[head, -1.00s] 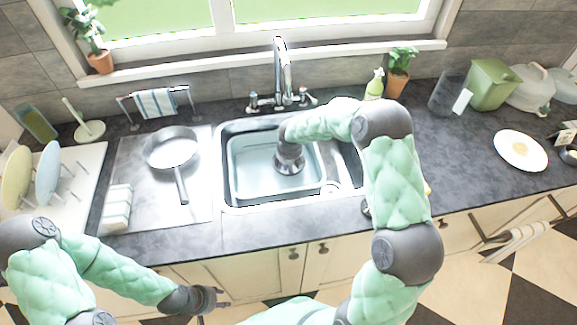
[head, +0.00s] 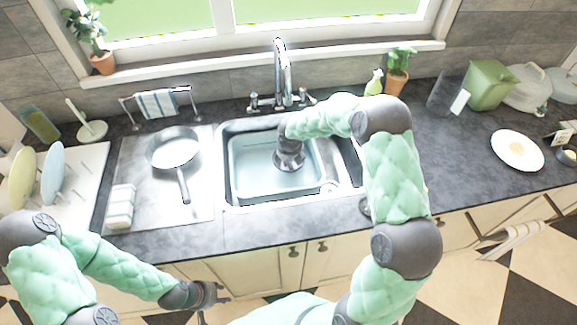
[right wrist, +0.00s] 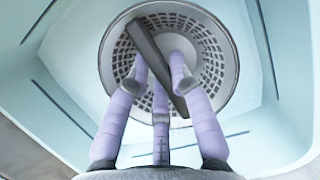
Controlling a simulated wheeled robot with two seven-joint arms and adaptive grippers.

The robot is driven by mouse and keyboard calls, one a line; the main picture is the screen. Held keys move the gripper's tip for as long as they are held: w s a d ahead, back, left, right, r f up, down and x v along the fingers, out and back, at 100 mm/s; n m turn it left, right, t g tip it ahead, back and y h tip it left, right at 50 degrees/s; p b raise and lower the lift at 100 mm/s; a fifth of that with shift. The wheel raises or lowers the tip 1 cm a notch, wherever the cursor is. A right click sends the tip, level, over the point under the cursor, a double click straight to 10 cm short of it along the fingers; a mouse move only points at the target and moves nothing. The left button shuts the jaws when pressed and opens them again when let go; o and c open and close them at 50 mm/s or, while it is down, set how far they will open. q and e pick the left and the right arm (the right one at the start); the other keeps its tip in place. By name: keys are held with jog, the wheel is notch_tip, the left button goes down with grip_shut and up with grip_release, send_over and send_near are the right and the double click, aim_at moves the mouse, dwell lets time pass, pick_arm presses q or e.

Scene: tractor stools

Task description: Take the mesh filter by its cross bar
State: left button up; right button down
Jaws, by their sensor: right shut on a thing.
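The mesh filter (right wrist: 205,55) is a round grey perforated basket with a dark cross bar (right wrist: 150,55) running diagonally over it. It fills the upper middle of the right wrist view, inside a pale blue basin. My right gripper (right wrist: 158,82) has lilac fingers on both sides of the bar and is shut on it. In the head view my right gripper (head: 289,160) reaches down into the basin and hides most of the filter. My left gripper (head: 216,302) is low at the left, in front of the cabinets, with its fingers apart and empty.
The pale blue basin (head: 245,182) sits in the sink below the tap (head: 283,75). A frying pan (head: 173,150) lies on the metal board to the left. A white plate (head: 518,150) is far right. The counter right of the sink has free room.

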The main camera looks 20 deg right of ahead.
jog(key=shift+r+p, duration=2.05)
jog(key=shift+p, duration=0.2)
